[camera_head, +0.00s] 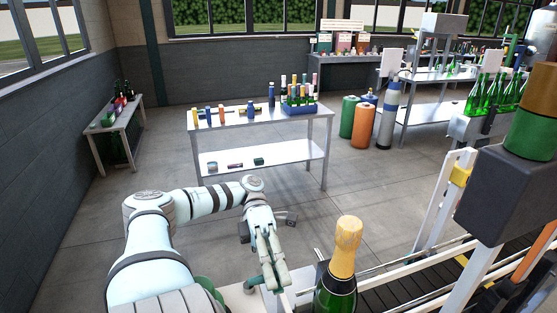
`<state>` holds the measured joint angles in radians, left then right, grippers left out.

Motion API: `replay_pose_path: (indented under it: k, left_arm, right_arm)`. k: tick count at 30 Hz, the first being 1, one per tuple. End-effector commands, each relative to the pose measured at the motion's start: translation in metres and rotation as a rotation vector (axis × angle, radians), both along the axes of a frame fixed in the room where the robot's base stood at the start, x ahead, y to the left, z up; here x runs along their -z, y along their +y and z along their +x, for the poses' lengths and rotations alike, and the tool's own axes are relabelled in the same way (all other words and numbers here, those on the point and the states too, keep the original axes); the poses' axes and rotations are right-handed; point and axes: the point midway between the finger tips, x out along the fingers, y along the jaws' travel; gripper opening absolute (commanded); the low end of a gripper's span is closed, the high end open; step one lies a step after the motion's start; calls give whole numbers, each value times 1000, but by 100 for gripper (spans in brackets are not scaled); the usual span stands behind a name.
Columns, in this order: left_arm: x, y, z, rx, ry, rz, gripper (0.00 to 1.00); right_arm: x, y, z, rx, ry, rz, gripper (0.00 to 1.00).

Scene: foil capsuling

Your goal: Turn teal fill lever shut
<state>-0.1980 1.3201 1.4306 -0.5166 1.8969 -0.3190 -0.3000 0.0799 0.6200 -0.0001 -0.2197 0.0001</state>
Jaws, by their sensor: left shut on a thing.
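My left arm comes in from the left and reaches down to the machine's edge at the bottom middle. My left gripper (272,284) points down and is shut on the teal fill lever (253,282). A short piece of the lever shows to the left of the fingers; the rest is hidden by them. My right gripper is not in view.
A green bottle with gold foil (345,248) stands upright just right of my left gripper, close to the conveyor rails (415,262). A grey machine head (510,190) stands at the right. A table (235,121) with bottles stands behind, with open floor before it.

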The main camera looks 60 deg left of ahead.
Motion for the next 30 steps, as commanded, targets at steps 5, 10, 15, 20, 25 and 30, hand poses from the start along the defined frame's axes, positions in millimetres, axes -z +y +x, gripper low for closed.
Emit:
replay_pose_path:
  k: [5,10,15,20,25,30]
  left_arm:
    - [-1,0,0,2,-1,-1,16]
    - [-1,0,0,1,-1,-1,34]
    - [0,0,0,1,-1,-1,34]
    - [0,0,0,1,0,-1,34]
    - [0,0,0,1,0,0,34]
    - [2,-2,14,-61,-14,-16,34]
  right_arm:
    - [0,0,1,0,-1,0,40]
    - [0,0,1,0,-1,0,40]
    - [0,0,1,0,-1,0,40]
    - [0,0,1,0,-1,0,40]
    - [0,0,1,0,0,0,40]
    - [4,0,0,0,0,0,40]
